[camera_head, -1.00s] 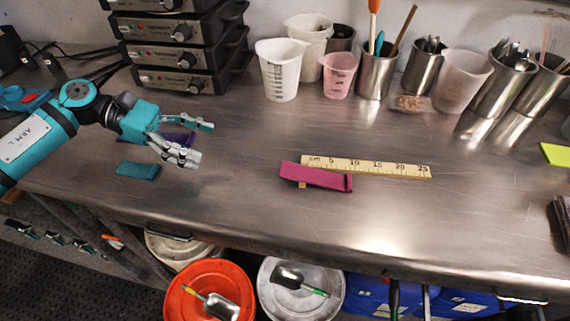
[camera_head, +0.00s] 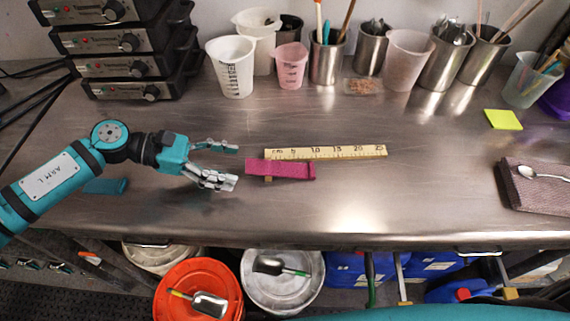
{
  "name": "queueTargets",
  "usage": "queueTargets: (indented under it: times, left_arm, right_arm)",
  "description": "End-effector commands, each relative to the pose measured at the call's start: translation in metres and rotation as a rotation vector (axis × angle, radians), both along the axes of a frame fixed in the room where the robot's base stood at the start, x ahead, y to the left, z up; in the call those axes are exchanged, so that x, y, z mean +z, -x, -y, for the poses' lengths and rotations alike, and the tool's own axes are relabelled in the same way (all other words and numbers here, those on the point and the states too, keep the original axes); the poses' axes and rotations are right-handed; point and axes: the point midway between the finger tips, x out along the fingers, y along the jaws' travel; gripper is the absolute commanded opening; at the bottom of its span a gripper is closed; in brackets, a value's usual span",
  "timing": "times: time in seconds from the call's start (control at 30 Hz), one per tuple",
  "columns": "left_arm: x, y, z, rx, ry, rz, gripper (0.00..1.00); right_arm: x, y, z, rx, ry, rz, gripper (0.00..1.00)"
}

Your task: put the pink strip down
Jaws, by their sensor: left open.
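The pink strip (camera_head: 283,168) lies on the steel bench, just in front of the wooden ruler (camera_head: 335,152) and overlapping its left end. A small wooden bit shows under the strip's front edge. My left gripper (camera_head: 229,165) comes in from the left and is open, with its fingers pointing right toward the strip's left end. A gap of bare bench shows between its fingertips and the strip, and nothing is between the fingers. My right gripper is not in view.
A teal strip (camera_head: 106,186) lies beside my left arm. Cups and steel beakers (camera_head: 327,60) line the back. A yellow-green pad (camera_head: 503,119) and a folded brown cloth (camera_head: 535,190) with a spoon lie at the right. The bench right of the ruler is clear.

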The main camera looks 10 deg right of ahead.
Motion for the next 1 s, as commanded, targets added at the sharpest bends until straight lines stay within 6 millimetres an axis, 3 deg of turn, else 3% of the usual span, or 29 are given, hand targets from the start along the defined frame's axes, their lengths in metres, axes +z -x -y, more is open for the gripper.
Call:
queueTargets:
  times: [0.23, 0.57, 0.9, 1.0]
  left_arm:
    - [-0.01, -0.002, 0.035, -0.003, 0.001, -0.001, 0.65]
    - [-0.016, -0.001, 0.042, 0.0, -0.001, 0.0, 0.65]
    - [-0.016, -0.001, 0.042, 0.0, 0.0, 0.0, 0.22]
    - [-0.016, -0.001, 0.042, 0.0, 0.0, 0.0, 0.18]
  right_arm:
    - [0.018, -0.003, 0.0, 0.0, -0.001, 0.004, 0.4]
    - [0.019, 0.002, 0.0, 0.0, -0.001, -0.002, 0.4]
    - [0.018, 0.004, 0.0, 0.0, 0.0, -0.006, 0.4]
    - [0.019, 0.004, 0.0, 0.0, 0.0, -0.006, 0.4]
